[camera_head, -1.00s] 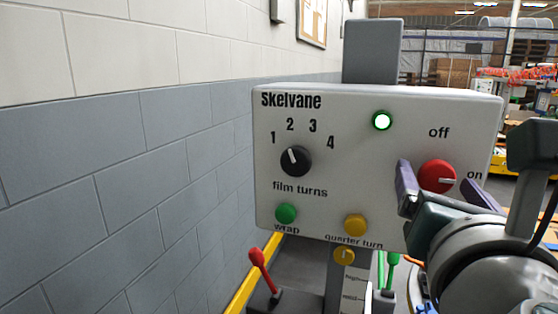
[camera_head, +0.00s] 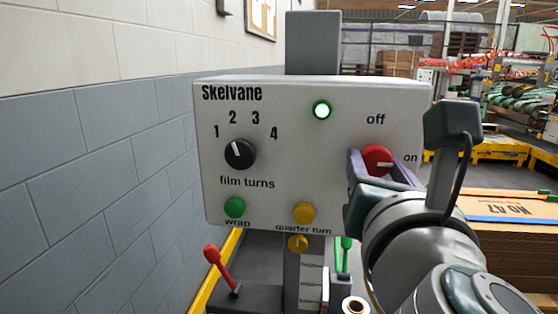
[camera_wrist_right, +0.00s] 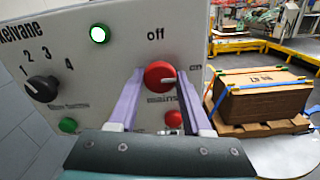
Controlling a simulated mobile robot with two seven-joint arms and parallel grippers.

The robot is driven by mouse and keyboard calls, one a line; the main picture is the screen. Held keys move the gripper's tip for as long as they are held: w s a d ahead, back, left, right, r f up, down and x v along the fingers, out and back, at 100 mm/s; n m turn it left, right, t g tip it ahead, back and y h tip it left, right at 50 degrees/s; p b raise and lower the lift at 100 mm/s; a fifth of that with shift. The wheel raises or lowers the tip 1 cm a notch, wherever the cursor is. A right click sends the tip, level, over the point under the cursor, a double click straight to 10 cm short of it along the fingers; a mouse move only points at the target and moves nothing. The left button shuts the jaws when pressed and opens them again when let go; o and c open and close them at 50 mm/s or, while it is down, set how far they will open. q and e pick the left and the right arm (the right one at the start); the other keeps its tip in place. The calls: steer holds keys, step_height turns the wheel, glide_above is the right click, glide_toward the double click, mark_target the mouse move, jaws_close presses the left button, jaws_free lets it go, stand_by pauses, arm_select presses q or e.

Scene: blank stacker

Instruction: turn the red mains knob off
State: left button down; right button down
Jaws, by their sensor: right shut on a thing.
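The red mains knob (camera_head: 376,159) is on the right side of the pale Skelvane panel (camera_head: 300,150). Its white pointer line points right, toward the word "on"; "off" is printed above it. My right gripper (camera_head: 381,166) is shut on the knob, with one purple finger on each side. In the right wrist view the knob (camera_wrist_right: 160,75) sits between the tips of the two fingers. My left gripper is not in view.
A lit green-rimmed lamp (camera_head: 321,110), a black film turns knob (camera_head: 240,154), a green wrap button (camera_head: 234,207) and a yellow button (camera_head: 304,212) share the panel. Below the mains knob is a red button (camera_wrist_right: 173,118). A red lever (camera_head: 221,270) stands below. Strapped cardboard (camera_wrist_right: 262,96) lies right.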

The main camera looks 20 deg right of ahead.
stand_by(0.3)
steer(key=n+p, duration=0.2)
steer(key=n, duration=0.1)
steer(key=shift+r+n+p, duration=0.15)
steer(key=shift+n+p, duration=0.15)
steer(key=shift+p, duration=0.1)
steer(key=n+p, duration=0.3)
steer(key=n, duration=0.2)
steer(key=n+p, duration=0.3)
steer(key=n, duration=0.1)
steer(key=shift+n, duration=0.4)
steer(key=n+p, duration=0.1)
steer(key=n, duration=0.2)
steer(key=shift+n+p, duration=0.55)
steer(key=shift+n, duration=0.25)
